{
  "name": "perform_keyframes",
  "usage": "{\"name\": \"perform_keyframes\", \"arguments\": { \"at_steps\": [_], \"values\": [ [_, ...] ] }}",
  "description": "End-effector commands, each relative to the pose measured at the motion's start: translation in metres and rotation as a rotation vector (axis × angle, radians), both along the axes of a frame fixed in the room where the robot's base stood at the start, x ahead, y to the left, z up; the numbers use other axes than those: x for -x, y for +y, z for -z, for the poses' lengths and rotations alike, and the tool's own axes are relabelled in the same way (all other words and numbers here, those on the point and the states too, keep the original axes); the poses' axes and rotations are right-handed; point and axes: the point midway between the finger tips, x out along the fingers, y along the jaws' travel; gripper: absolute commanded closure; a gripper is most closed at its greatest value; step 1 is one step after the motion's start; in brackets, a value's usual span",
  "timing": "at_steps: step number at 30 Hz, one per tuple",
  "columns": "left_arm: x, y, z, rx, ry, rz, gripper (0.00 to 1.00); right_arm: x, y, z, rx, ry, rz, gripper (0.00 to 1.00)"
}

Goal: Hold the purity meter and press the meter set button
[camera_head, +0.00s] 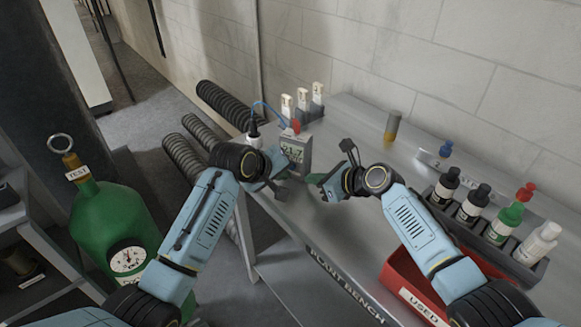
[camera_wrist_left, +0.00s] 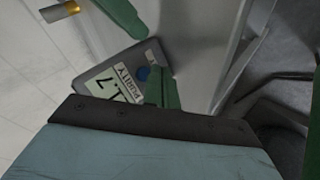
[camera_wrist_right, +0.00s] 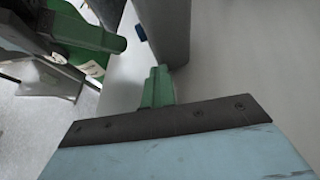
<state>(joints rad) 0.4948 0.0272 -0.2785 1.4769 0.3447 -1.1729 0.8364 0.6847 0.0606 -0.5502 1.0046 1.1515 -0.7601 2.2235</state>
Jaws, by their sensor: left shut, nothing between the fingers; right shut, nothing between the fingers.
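The grey purity meter (camera_head: 297,143) stands upright on the bench, its lit number display facing me. In the left wrist view the meter (camera_wrist_left: 125,62) shows a PURITY label and a round blue button (camera_wrist_left: 143,73). The blue button (camera_wrist_right: 140,33) also sticks out from the meter's face in the right wrist view. My left gripper (camera_head: 281,187) is shut and empty, low in front of the meter; its green fingertip overlaps the meter's face in the left wrist view. My right gripper (camera_head: 316,180) is shut and empty, just right of the meter. Contact cannot be told.
A red USED bin (camera_head: 405,275) and a rack (camera_head: 500,245) of several bottles stand on the right of the bench. Small white-topped items (camera_head: 302,102) stand behind the meter, near a blue cable (camera_head: 268,106). A green gas cylinder (camera_head: 115,225) stands at left.

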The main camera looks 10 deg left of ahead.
Motion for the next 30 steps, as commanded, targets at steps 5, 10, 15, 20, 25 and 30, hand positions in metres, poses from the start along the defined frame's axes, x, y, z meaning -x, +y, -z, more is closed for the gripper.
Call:
{"name": "perform_keyframes", "arguments": {
  "at_steps": [5,10,15,20,25,30],
  "values": [
    [0.0000,0.0000,0.0000,0.000,0.000,0.000,1.00,-0.0001,-0.0001,0.0000,0.000,0.000,0.000,1.00],
    [-0.0008,-0.0003,-0.0002,0.000,0.000,0.000,1.00,0.0000,0.0000,0.0000,0.000,0.000,0.000,1.00],
    [-0.0062,-0.0024,-0.0005,0.001,0.000,-0.001,1.00,-0.0001,-0.0001,0.0000,0.000,0.000,0.000,1.00],
    [-0.0083,-0.0030,-0.0002,0.000,0.000,0.000,1.00,0.0000,0.0000,0.0000,0.000,0.000,0.000,1.00],
    [-0.0081,-0.0028,-0.0001,0.000,0.000,0.000,1.00,0.0000,0.0000,0.0000,0.000,0.000,0.000,1.00],
    [-0.0087,-0.0031,-0.0001,0.000,0.000,0.000,1.00,0.0000,0.0000,0.0000,0.000,0.000,0.000,1.00]
  ]
}}
